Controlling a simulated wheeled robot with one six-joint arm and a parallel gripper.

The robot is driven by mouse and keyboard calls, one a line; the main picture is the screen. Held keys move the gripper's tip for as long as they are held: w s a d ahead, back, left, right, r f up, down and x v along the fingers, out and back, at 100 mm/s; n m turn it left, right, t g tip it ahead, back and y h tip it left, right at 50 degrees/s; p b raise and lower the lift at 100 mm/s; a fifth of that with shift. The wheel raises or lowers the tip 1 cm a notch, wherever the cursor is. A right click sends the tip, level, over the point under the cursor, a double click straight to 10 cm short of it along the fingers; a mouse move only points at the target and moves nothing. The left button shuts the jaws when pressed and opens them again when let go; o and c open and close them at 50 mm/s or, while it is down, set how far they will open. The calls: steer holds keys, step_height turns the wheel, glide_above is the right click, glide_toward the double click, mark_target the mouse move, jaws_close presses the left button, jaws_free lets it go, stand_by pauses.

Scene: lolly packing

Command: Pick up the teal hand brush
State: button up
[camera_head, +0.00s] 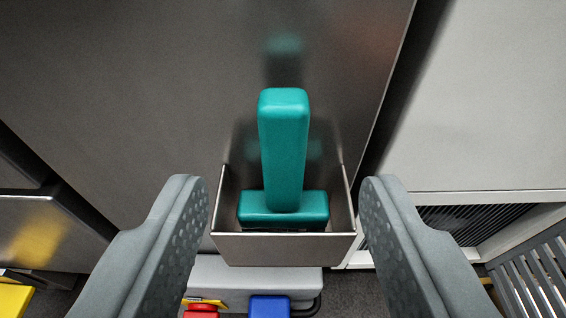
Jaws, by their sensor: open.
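The teal hand brush (284,150) stands upright in a small metal holder (284,249), its handle pointing up and its wider block low in the holder. Any bristles are hidden by the holder's front wall. My gripper (284,190) is open and empty, with one grey finger on each side of the holder in the picture. Neither finger visibly touches the brush.
A dark metal panel (130,110) rises behind the holder and reflects the brush. A pale panel (490,100) stands at the right, above a dark slatted grille. Below the holder are a red part (201,310) and a blue part (269,306).

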mark_target(284, 132)
steer(key=shift+x, duration=3.25)
steer(key=shift+r, duration=0.1)
steer(key=c, duration=1.1)
jaws_close()
steer(key=shift+r, duration=0.1)
